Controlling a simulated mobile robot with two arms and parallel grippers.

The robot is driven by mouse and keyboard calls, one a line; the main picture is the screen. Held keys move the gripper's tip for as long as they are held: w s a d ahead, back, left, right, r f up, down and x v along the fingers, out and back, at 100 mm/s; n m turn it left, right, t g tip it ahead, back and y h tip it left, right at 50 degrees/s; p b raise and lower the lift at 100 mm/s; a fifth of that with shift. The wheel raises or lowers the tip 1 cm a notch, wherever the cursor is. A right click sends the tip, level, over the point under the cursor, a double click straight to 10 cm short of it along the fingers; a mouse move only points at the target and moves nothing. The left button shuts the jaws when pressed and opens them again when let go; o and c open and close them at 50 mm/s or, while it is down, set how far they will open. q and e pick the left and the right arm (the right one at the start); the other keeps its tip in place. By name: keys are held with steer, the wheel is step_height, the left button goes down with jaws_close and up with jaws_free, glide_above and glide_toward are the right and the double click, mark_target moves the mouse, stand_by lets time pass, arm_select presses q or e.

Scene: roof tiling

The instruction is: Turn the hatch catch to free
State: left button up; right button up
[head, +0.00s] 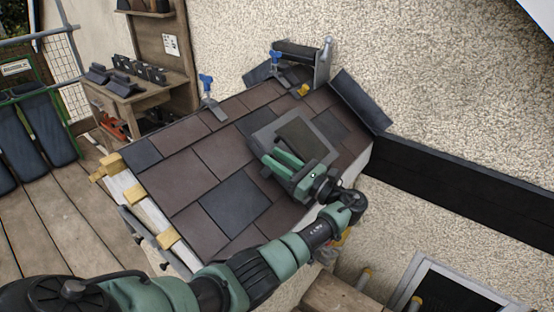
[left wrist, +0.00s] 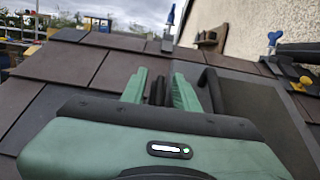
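The roof hatch (head: 262,133) is a dark grey framed panel set among the tiles, with a darker rectangular lid (head: 304,134) in its upper part. My left gripper (head: 275,158) is over the hatch's lower left part, its two green fingers lying low along the surface with a dark gap between them. In the left wrist view the fingers (left wrist: 159,90) stand apart, with narrow dark pieces between them. I cannot tell whether these are the catch or finger pads. The catch is not clearly seen and may be hidden by the gripper. My right gripper is not in view.
Brown and slate tiles (head: 235,198) cover the roof around the hatch. Blue-handled clamps (head: 207,88) stand along the upper edge. A grey bracket with a roller (head: 300,52) is at the top. Yellow blocks (head: 168,237) line the left edge. A rendered wall (head: 430,80) rises behind.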

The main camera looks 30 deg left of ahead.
arm_select(q)
steer(key=b+v, duration=0.1)
steer(key=v, duration=0.6)
steer(key=shift+d+b, duration=0.4)
steer(key=shift+f, duration=0.1)
